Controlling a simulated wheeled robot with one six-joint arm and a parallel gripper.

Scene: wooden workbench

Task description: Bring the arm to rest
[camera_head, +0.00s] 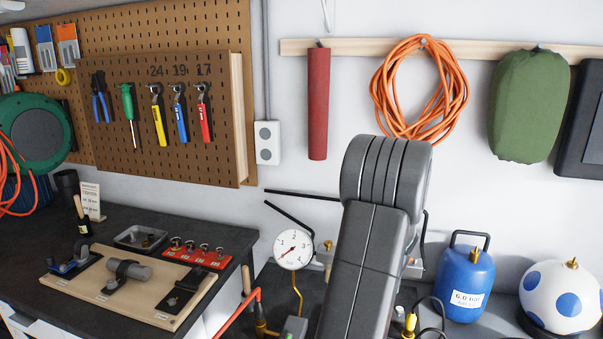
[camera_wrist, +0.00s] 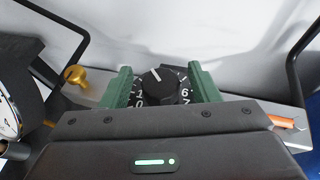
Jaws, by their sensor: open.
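My gripper (camera_wrist: 161,82) shows in the wrist view as two green fingers, spread apart. A round black knob (camera_wrist: 158,88) with a white pointer line and white numbers lies between the fingers. A gap seems to show on each side, but I cannot tell for sure whether a finger touches it. In the head view my grey arm stands large in the middle and hides the gripper and the knob.
A pressure gauge (camera_head: 293,249) stands just left of my arm. A blue gas canister (camera_head: 466,284) and a white ball-shaped tank with blue spots (camera_head: 561,295) stand to the right. A wooden fixture board (camera_head: 137,285) lies on the left bench. Orange cable (camera_head: 379,88) hangs behind.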

